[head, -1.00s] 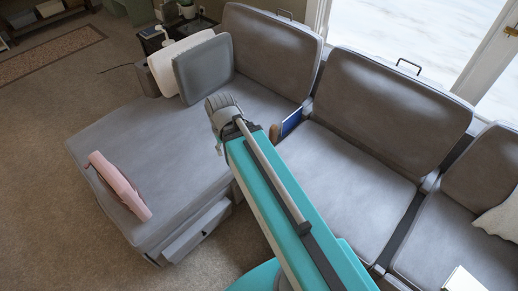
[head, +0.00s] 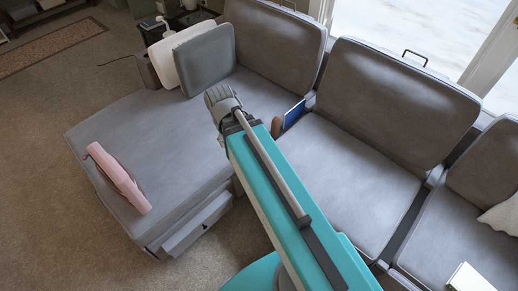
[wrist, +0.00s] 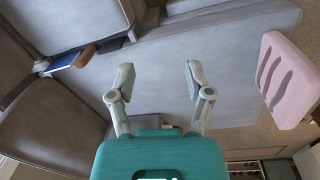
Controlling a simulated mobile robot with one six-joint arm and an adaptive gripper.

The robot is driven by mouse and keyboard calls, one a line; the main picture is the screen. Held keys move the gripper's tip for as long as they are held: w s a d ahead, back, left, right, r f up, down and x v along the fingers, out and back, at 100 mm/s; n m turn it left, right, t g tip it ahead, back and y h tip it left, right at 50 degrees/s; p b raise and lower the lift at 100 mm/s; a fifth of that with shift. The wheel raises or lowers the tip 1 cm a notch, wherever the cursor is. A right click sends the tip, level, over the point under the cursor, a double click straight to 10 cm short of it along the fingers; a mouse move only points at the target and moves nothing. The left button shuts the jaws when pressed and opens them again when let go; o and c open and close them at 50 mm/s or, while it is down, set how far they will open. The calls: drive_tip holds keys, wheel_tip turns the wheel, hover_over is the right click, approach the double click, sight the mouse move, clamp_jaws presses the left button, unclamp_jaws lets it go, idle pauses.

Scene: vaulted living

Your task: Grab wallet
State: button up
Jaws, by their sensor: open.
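No thing shows clearly as a wallet. A blue flat item (head: 293,113) stands in the gap between sofa seats, with a brown rounded item (head: 276,127) beside it. They also show at the upper left of the wrist view, the blue item (wrist: 66,62) and the brown item (wrist: 84,57). A pink item (head: 118,178) lies on the chaise at left; its slotted face (wrist: 286,80) shows at right in the wrist view. My gripper (wrist: 160,73) is open and empty over the grey seat, between these things.
The grey sofa (head: 365,170) fills the middle and right. A grey cushion (head: 204,58) and a white cushion (head: 170,62) lean at the chaise's back. A white item (head: 468,278) lies at lower right. Carpet is clear at left; the chaise is mostly bare.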

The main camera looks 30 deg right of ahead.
drive_tip(key=w+d+f+n+t+h+b, duration=0.1)
drive_tip(key=w+d+f+n+h+b, duration=0.2)
drive_tip(key=f+b, duration=0.9)
drive_tip(key=w+d+f+n+t+h+b, duration=0.2)
drive_tip(key=w+d+f+n+h+b, duration=0.2)
drive_tip(key=w+f+n+b, duration=0.6)
drive_tip(key=w+d+f+n+t+h+b, duration=0.1)
drive_tip(key=w+d+f+n+h+b, duration=0.3)
drive_tip(key=f+b, duration=1.1)
drive_tip(key=w+n+h+b, duration=0.1)
drive_tip(key=w+n+b, duration=0.2)
drive_tip(key=b, duration=0.7)
drive_tip(key=shift+w+n, duration=0.25)
drive_tip(key=shift+n, duration=0.15)
drive_tip(key=shift+b+x, duration=1.75)
drive_tip(key=shift+x, duration=2.6)
drive_tip(key=shift+w, duration=0.15)
